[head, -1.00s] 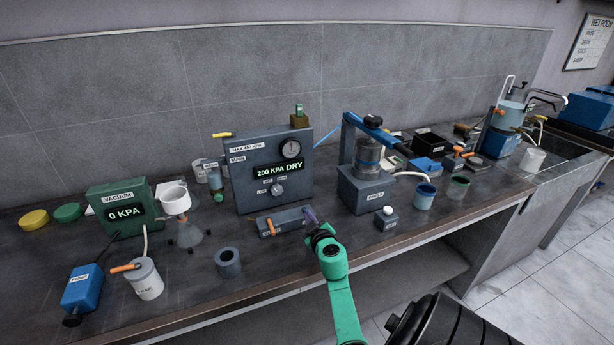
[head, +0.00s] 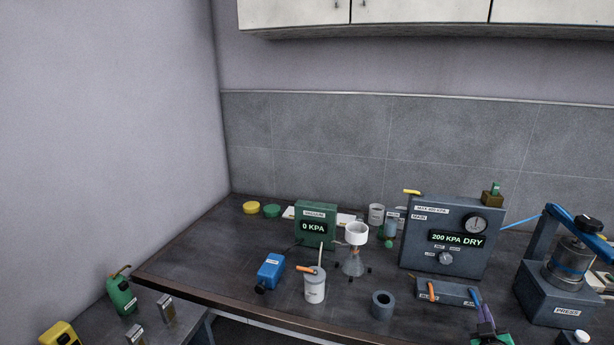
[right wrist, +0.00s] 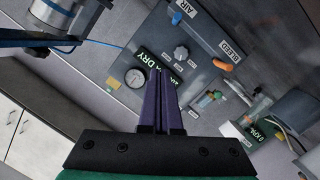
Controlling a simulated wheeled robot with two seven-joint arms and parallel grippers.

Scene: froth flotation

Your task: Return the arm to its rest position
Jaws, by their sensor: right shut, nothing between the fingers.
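In the right wrist view the shut fingers (right wrist: 160,75) point toward the panel with the "200 KPA DRY" display (head: 457,240). The box, with labels reading AIR and BLEED, shows at the top of that view (right wrist: 206,42). My left gripper is not in view.
The press (head: 555,300) stands right of the panel. A grey ring (head: 382,306), a lidded white pot (head: 315,288), a blue pump (head: 270,271) and the vacuum box (head: 316,212) stand to the left. A lower table (head: 185,325) holds a green can.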

